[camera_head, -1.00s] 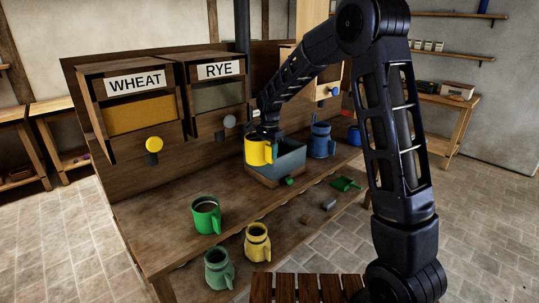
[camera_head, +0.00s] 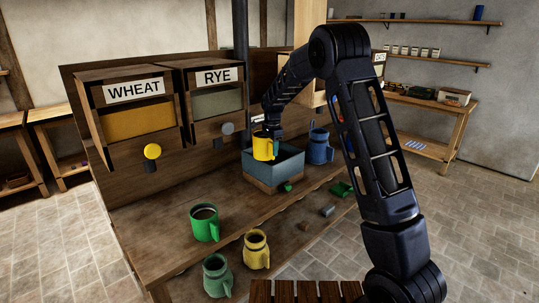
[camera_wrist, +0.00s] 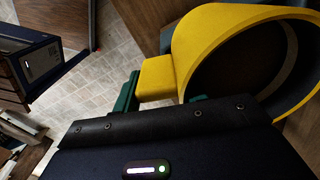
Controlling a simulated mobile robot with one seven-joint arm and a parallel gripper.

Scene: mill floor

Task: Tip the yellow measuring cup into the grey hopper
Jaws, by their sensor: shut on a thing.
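The yellow measuring cup (camera_head: 262,147) is in my gripper (camera_head: 273,134), over the left back part of the open grey hopper (camera_head: 270,182). In the head view the cup looks roughly upright, and its lower part overlaps the hopper's rim. I cannot tell whether they touch. In the wrist view the cup (camera_wrist: 212,38) fills the upper right, with its dark inside showing. Its yellow handle sits by my green finger pads. What the cup holds is not clear.
A blue mug (camera_head: 320,149) stands just right of the hopper. A green mug (camera_head: 203,226), a grey-green mug (camera_head: 214,278) and another yellow mug (camera_head: 256,253) stand near the front. Wheat (camera_head: 140,118) and rye (camera_head: 217,104) bins stand behind left. A green scoop (camera_head: 341,189) lies at right.

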